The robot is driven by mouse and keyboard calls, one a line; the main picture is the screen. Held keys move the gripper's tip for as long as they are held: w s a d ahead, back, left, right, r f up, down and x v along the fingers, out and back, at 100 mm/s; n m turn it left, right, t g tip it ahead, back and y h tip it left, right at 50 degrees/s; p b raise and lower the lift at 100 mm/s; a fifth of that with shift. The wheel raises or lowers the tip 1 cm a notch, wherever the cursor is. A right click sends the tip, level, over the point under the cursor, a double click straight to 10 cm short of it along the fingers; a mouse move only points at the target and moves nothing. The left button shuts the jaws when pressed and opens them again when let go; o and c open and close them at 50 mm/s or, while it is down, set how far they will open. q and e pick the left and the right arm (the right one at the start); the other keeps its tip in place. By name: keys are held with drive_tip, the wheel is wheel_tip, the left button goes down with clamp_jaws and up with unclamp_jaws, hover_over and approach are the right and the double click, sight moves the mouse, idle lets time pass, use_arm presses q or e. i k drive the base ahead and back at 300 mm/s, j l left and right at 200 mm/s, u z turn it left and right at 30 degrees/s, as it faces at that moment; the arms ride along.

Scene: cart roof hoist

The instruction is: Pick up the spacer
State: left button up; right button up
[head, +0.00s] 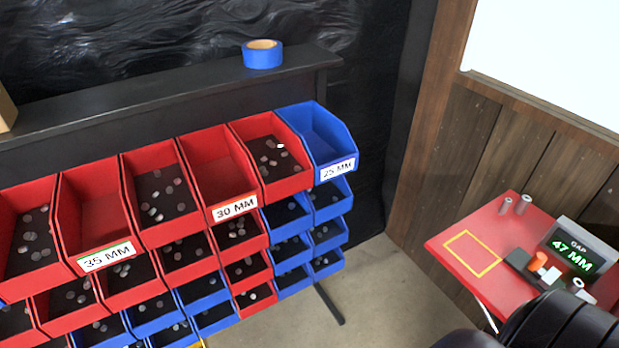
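Another pale, ring-topped cylinder (577,285) sits near the gauge. The gap display (572,252) reads 47 MM. A dark block with an orange part (535,265) lies in front of it. Neither gripper shows; a dark rounded part, probably of my arm, covers the bottom right corner and hides part of the table.
The red table (458,275) carries an empty yellow-outlined square (472,253). At the left stand rows of red and blue bins, labelled 35 MM (107,256), 30 MM (235,207) and 25 MM (338,168). These labelled top bins look empty. Blue tape (262,58) sits on the shelf.

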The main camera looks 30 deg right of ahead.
sight(575, 284)
drive_tip(key=z, duration=2.7)
drive_tip(key=j+z, duration=0.1)
drive_tip(key=j, duration=0.2)
